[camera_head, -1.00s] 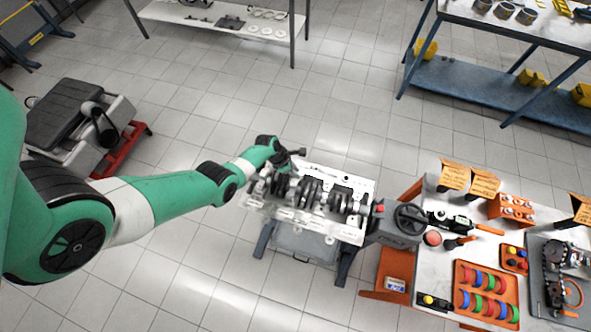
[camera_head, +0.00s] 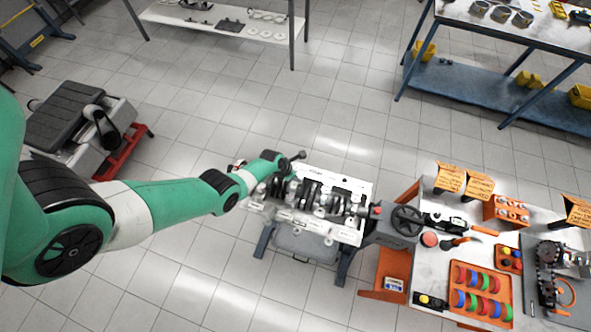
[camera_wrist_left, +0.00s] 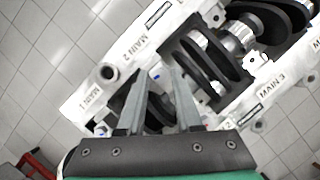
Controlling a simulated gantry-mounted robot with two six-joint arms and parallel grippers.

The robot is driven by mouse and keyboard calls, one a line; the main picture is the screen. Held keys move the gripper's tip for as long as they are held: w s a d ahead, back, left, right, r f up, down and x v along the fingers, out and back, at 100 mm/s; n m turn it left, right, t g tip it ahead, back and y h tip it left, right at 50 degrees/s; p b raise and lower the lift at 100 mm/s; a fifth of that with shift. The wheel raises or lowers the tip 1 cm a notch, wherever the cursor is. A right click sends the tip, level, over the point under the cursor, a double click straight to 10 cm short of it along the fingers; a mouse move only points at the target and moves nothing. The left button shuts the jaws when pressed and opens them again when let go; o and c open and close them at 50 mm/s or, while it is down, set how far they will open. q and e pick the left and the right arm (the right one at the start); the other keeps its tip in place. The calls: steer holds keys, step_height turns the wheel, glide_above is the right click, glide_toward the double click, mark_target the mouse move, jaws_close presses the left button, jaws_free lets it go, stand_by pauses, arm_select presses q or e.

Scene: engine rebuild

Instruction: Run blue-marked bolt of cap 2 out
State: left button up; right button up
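The engine block (camera_head: 318,176) with its dark crankshaft (camera_head: 308,195) sits on a stand in the middle of the head view. In the left wrist view, the white block (camera_wrist_left: 150,35) carries printed labels, among them "MAIN 1" and "MAIN 2". The bolt's shape is too small to make out. My right gripper is not in view.
A workbench (camera_head: 425,269) with an orange tray (camera_head: 507,303) of coloured rings stands at the right. A handwheel (camera_head: 408,221) adjoins the block's right end. A blue-framed bench (camera_head: 455,84) and white shelf (camera_head: 215,24) stand at the back.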

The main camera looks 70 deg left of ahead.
arm_select(q)
steer(key=shift+r, duration=0.1)
steer(key=p+v, duration=0.8)
steer(key=v, duration=0.3)
steer(key=shift+r+p, duration=0.15)
steer(key=shift+p, duration=0.2)
steer(key=shift+d, duration=0.1)
